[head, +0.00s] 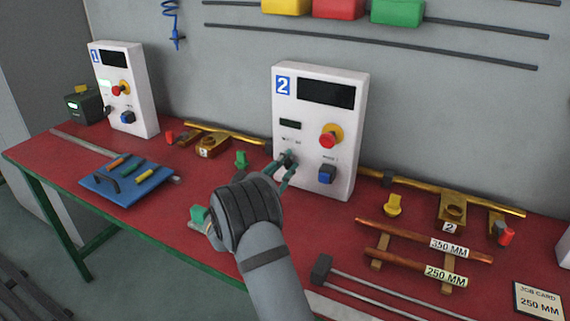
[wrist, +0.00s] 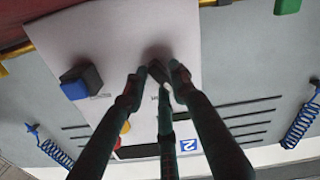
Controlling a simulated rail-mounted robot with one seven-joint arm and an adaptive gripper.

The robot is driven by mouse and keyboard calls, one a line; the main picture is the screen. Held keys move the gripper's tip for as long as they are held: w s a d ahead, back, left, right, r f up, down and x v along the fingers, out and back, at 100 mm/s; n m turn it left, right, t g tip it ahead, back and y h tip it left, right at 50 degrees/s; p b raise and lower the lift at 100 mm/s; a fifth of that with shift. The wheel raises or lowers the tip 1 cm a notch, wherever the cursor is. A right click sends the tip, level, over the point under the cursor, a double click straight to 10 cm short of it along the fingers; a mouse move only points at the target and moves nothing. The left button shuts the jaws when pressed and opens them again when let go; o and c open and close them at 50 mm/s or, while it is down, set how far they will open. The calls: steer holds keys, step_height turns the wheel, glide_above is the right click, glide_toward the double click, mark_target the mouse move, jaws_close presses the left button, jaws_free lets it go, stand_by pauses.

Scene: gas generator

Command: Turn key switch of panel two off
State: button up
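White panel two (head: 318,150), marked with a blue "2", stands upright at the back middle of the table. Its key switch is at its lower left, largely hidden by my fingers in the head view. In the wrist view the dark key switch (wrist: 158,52) shows just beyond my fingertips. My gripper (head: 287,163) reaches the panel from the front. In the wrist view its several green-black fingers (wrist: 156,76) converge around the switch, with their tips a little apart. I cannot tell whether they press on it. The key's position is not readable.
Panel two also bears a red emergency button (head: 328,139) on yellow and a blue knob (head: 327,173), close right of my fingers. Panel one (head: 124,90) stands at the left. Copper bars (head: 425,240) lie at the right, a blue board (head: 128,181) at the left.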

steer(key=shift+o, duration=1.4)
step_height(320, 180, up, 10)
steer(key=shift+r, duration=0.1)
steer(key=shift+f, duration=0.2)
step_height(320, 180, down, 10)
steer(key=shift+r, duration=0.1)
